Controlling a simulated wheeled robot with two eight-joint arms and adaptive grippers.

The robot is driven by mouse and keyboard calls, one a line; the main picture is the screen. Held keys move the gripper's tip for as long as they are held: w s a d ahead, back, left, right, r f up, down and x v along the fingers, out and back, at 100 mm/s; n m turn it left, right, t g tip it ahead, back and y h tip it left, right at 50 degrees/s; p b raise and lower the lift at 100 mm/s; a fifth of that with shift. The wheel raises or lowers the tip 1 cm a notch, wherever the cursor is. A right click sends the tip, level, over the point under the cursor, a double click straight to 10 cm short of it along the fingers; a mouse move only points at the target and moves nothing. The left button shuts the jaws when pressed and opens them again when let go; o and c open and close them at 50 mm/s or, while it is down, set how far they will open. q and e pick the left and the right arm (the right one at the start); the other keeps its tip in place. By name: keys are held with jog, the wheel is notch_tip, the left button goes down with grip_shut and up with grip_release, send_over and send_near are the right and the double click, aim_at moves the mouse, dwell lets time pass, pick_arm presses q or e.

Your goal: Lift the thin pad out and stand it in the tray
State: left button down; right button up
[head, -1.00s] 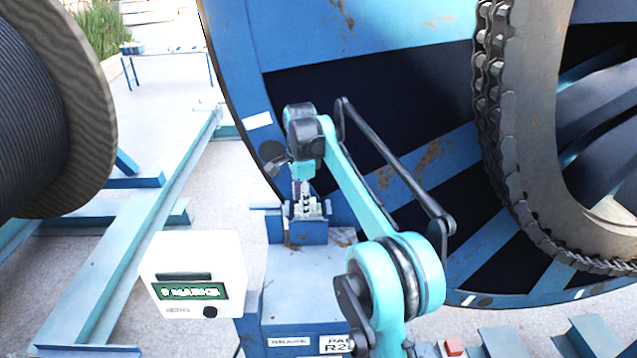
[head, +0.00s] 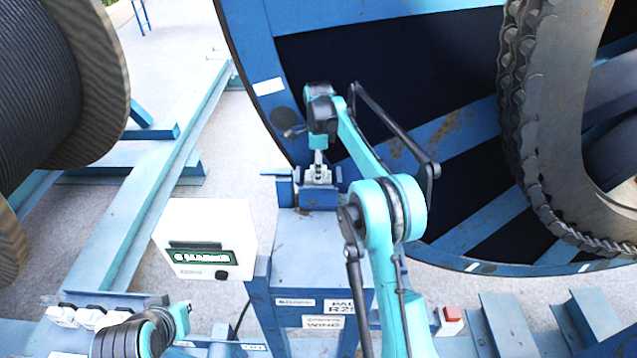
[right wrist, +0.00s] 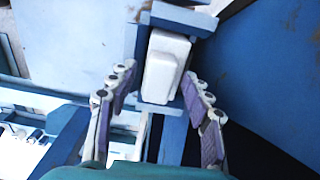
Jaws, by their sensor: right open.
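My right gripper (head: 318,172) is over a blue holder (head: 317,198) on top of the blue pedestal, pointing down. In the right wrist view its two purple-padded fingers (right wrist: 160,88) are apart, one on each side of a white block (right wrist: 165,65). The block sits in a blue bracket and may be the thin pad; its thickness is hard to tell. No finger visibly grips it. Several white pieces (head: 88,317) stand in a row at the lower left; whether they are in the tray is unclear. Part of my left arm shows beside them, its fingers unseen.
A large blue reel flange (head: 440,130) with a toothed ring (head: 520,150) stands right behind the holder. A white box with a green display (head: 205,240) is left of the pedestal (head: 310,255). A cable drum (head: 60,80) is at far left. A red button (head: 452,313) is at lower right.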

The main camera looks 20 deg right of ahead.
jog(key=shift+a, duration=0.1)
grip_shut()
dwell(0.3)
